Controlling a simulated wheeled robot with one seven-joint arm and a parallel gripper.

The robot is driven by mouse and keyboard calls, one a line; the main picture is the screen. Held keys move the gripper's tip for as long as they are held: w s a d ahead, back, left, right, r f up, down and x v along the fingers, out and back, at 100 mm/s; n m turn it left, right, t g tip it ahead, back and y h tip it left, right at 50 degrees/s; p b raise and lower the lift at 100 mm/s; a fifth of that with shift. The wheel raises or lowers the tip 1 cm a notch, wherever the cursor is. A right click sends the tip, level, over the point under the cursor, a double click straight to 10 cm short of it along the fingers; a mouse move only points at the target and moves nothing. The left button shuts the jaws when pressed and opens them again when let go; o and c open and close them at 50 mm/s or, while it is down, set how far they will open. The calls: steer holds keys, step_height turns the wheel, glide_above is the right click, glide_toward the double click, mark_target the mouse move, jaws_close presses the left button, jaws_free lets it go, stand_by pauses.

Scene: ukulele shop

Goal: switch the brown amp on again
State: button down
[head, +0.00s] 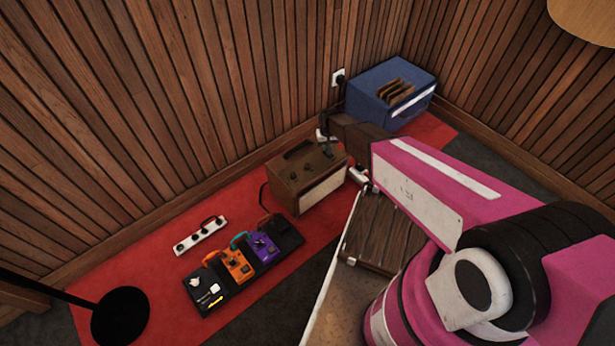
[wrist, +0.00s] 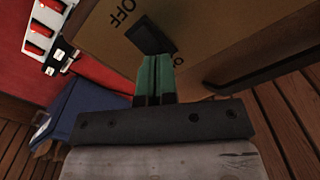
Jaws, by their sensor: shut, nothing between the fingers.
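The brown amp (head: 285,185) stands on the red carpet against the wooden wall, with knobs on top and a pale front. My gripper (head: 327,150) is at its upper right end, partly lost against the dark arm. In the wrist view, a tan panel (wrist: 235,35) carries the word OFF and a black switch (wrist: 148,35). Another letter is partly hidden near the fingers. The green fingers of my gripper (wrist: 154,62) are shut and empty, with their tips at the switch's near edge. I cannot tell whether they touch it or which way it is tipped.
A blue box (head: 375,95) with brown slats on top stands behind, near a wall socket (head: 338,77). A pedalboard (head: 215,305) with several pedals and a white power strip (head: 200,236) lie left. A round black stand base (head: 120,316) is at lower left.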

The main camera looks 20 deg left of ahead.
steer(key=shift+f, duration=0.55)
steer(key=shift+r, duration=0.1)
stand_by(0.3)
steer(key=shift+r, duration=3.45)
steer(key=w+d+r+m, duration=0.1)
steer(key=d+r, duration=0.3)
steer(key=d, duration=0.3)
steer(key=w+d+r+m, duration=0.1)
steer(key=d+r, duration=0.2)
steer(key=d, duration=0.5)
steer(key=s+d+r+m, duration=0.1)
steer(key=s+d+r, duration=0.2)
steer(key=d, duration=0.7)
steer(key=s+d+r+m, duration=0.2)
steer(key=d+r, duration=0.5)
steer(key=d, duration=0.4)
steer(key=s+d+r+m, duration=0.1)
steer(key=s+d+r, duration=0.4)
steer(key=d, duration=0.6)
steer(key=shift+r+m, duration=0.3)
steer(key=shift+r, duration=0.1)
